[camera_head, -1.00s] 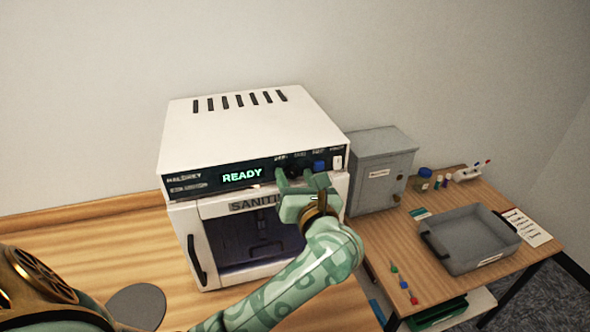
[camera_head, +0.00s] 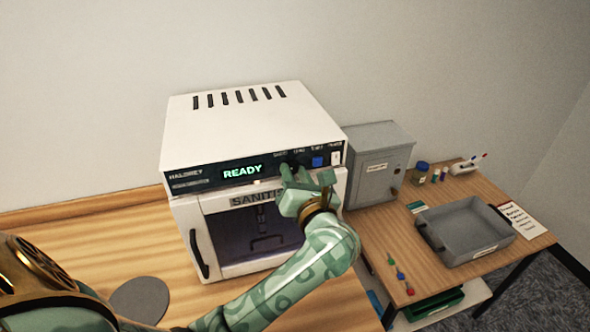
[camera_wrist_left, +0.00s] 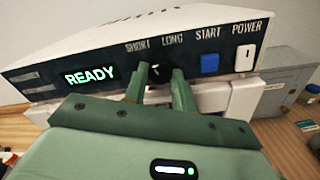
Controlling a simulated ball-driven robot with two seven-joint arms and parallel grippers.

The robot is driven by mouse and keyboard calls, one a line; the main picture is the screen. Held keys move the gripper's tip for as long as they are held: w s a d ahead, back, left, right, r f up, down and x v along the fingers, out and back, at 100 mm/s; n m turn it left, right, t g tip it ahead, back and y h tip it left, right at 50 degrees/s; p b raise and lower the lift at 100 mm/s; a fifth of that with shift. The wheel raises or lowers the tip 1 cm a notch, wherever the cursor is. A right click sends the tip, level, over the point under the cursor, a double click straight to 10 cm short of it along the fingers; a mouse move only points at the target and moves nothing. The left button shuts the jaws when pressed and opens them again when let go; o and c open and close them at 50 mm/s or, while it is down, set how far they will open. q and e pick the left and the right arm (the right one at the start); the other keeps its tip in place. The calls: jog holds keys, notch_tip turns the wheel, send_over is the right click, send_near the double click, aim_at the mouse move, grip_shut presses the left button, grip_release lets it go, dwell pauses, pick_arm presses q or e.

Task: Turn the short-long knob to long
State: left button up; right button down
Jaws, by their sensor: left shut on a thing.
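The white sanitiser machine (camera_head: 240,125) stands on the wooden counter, with READY lit green on its dark front panel. The short-long knob (camera_wrist_left: 156,70) is small and dark, below the SHORT and LONG labels in the left wrist view. A pale mark on it shows, but I cannot tell clearly which label it points to. My left gripper (camera_wrist_left: 158,79) is shut on the knob, one green finger on each side. In the head view my left gripper (camera_head: 306,174) is at the panel and hides most of the knob. My right gripper is not in view.
A blue START button (camera_wrist_left: 209,64) and a white POWER switch (camera_wrist_left: 245,58) sit just right of the knob. A grey box (camera_head: 378,165) stands beside the machine. A grey tray (camera_head: 432,238) and small items lie on the right-hand table.

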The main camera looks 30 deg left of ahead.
pick_arm(q)
jog(key=m+p, duration=0.8)
jog(key=shift+r, duration=0.2)
jog(key=shift+f+m+p, duration=0.15)
jog(key=shift+m+p, duration=1.05)
jog(key=shift+p, duration=0.1)
jog(key=shift+f, duration=0.1)
jog(key=o, duration=1)
jog(key=shift+f, duration=0.15)
